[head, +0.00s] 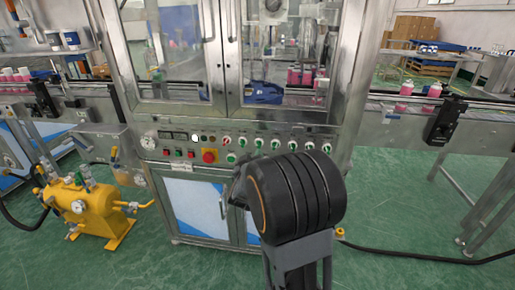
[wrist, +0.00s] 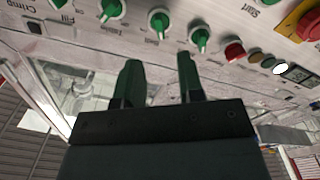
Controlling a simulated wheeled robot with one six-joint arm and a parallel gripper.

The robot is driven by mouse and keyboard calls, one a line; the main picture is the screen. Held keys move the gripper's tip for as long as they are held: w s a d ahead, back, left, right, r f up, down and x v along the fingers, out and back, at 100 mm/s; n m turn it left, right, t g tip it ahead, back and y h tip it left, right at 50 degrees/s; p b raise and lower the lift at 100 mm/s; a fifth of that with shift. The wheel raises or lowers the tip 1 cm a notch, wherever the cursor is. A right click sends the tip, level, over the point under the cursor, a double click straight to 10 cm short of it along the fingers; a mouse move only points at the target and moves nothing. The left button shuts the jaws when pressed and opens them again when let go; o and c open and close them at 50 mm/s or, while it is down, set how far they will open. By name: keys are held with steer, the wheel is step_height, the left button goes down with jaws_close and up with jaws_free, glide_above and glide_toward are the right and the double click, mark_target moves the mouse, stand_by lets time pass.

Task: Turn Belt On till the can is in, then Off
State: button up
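The control panel (head: 180,143) runs across the front of the steel machine. In the wrist view a row of green knobs shows above my gripper, with upside-down labels. The knob by the label that reads like "Belt" is the middle green knob (wrist: 160,22). Another green knob (wrist: 200,38) is to its right. My gripper (wrist: 159,75) is open and empty, its two green fingers apart just below these knobs, touching none that I can see. In the head view my arm hides most of it. Pink cans (head: 293,77) stand inside the machine behind the glass.
A red emergency stop (head: 209,156) sits on a yellow plate at the panel's left; its edge shows in the wrist view (wrist: 309,25). More pink cans (head: 406,88) stand on the conveyor (head: 385,113) at right. A yellow tank (head: 88,212) stands on the floor at left.

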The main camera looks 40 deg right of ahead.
mark_target(257, 145)
steer(key=x, duration=0.7)
steer(key=shift+w+d, duration=0.25)
steer(key=shift+w, duration=0.05)
jaws_close()
